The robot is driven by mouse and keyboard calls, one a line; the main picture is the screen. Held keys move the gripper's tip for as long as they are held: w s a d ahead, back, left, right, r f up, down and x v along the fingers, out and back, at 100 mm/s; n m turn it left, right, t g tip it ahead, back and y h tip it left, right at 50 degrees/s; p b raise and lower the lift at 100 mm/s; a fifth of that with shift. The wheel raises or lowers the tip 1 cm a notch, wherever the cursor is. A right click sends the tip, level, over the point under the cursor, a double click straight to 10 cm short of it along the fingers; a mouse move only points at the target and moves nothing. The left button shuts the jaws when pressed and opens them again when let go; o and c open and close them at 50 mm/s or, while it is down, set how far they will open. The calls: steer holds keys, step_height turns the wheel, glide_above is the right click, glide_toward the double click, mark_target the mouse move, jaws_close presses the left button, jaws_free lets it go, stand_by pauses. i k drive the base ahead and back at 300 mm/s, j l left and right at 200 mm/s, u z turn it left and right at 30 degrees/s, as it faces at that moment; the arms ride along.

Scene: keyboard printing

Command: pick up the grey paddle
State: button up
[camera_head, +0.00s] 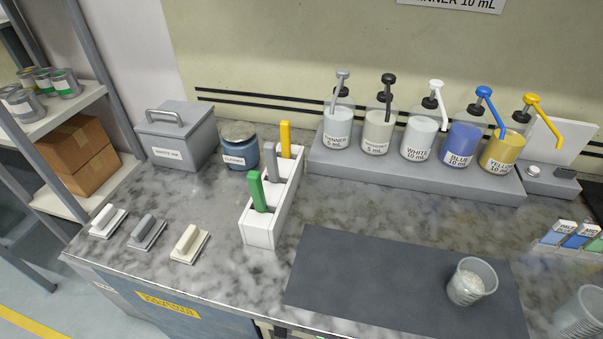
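The grey paddle (272,163) stands upright in a narrow white holder (263,235). It is in the middle, between a green paddle (258,192) in front and a yellow paddle (285,139) behind. Only its upper part shows; its lower end is hidden inside the holder. My gripper is not in view.
A blue jar (239,150) and a grey lidded box (177,137) stand behind left of the holder. Pump bottles (378,130) line a grey riser behind right. Handled blocks (147,232) lie at left. A dark mat (380,285) bears a clear cup (471,282).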

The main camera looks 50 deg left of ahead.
mark_target(269, 148)
steer(key=u, duration=1.95)
